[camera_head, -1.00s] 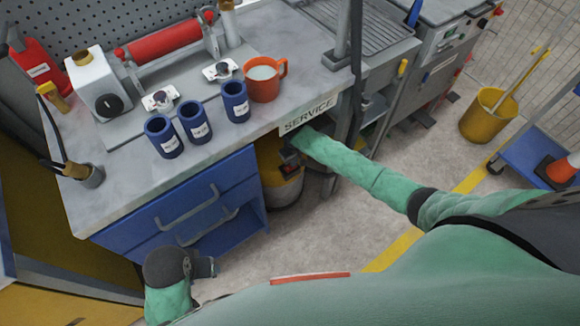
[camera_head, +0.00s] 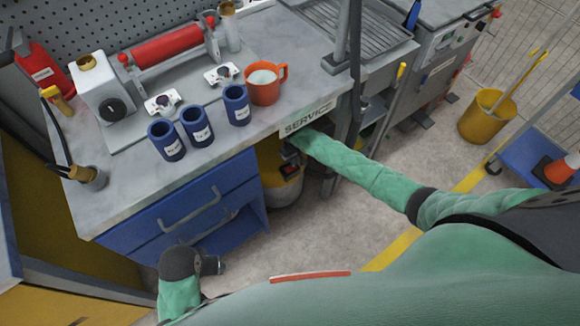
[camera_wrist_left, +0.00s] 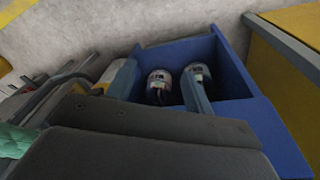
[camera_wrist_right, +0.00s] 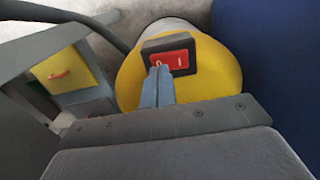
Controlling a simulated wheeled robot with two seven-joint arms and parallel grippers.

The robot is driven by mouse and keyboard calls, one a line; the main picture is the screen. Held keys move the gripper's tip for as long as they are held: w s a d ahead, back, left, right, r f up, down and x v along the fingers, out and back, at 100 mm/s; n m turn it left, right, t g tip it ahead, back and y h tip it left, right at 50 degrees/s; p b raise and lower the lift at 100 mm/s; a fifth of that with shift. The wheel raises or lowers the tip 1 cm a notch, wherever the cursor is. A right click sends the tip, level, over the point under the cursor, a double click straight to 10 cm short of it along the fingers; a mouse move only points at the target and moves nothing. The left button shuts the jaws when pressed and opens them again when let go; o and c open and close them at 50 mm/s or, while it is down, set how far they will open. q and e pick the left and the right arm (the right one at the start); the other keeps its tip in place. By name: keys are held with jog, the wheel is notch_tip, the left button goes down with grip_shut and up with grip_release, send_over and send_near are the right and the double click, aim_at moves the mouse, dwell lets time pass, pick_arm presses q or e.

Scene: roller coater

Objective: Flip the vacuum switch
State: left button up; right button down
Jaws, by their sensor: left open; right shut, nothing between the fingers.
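The vacuum (camera_head: 282,190) is yellow and stands on the floor under the bench, partly hidden by the bench top and my right arm. In the right wrist view its yellow top (camera_wrist_right: 215,75) carries a black-framed red rocker switch (camera_wrist_right: 180,60) marked 0 and 1. My right gripper (camera_wrist_right: 158,72) is shut and empty, its fingertips over the 0 side of the switch. I cannot tell whether they touch it. In the head view my right gripper (camera_head: 292,155) is under the bench edge. My left gripper (camera_wrist_left: 157,82) is open and empty, away from the vacuum, near a blue drawer.
The blue open drawer (camera_wrist_left: 235,65) holds two jars (camera_wrist_left: 160,82). Above, the bench (camera_head: 115,190) carries blue cups (camera_head: 196,127), an orange mug (camera_head: 264,90) and a roller machine (camera_head: 165,45). A bench leg and dark hose flank the vacuum. Floor in front is clear.

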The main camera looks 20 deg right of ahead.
jog(key=shift+r+p, duration=0.35)
jog(key=shift+r, duration=0.1)
jog(key=shift+r+p, duration=0.6)
jog(key=shift+p, duration=0.05)
jog(key=shift+r+p, duration=1.1)
jog(key=shift+p, duration=0.05)
pick_arm(q)
notch_tip(320, 180, down, 21)
jog(key=s+a+p, duration=0.1)
jog(key=shift+s+a+f+y, duration=0.15)
jog(key=shift+s+a+y, duration=0.15)
jog(key=shift+a, duration=0.1)
pick_arm(e)
jog(key=shift+r, duration=0.5)
jog(key=shift+w, duration=0.1)
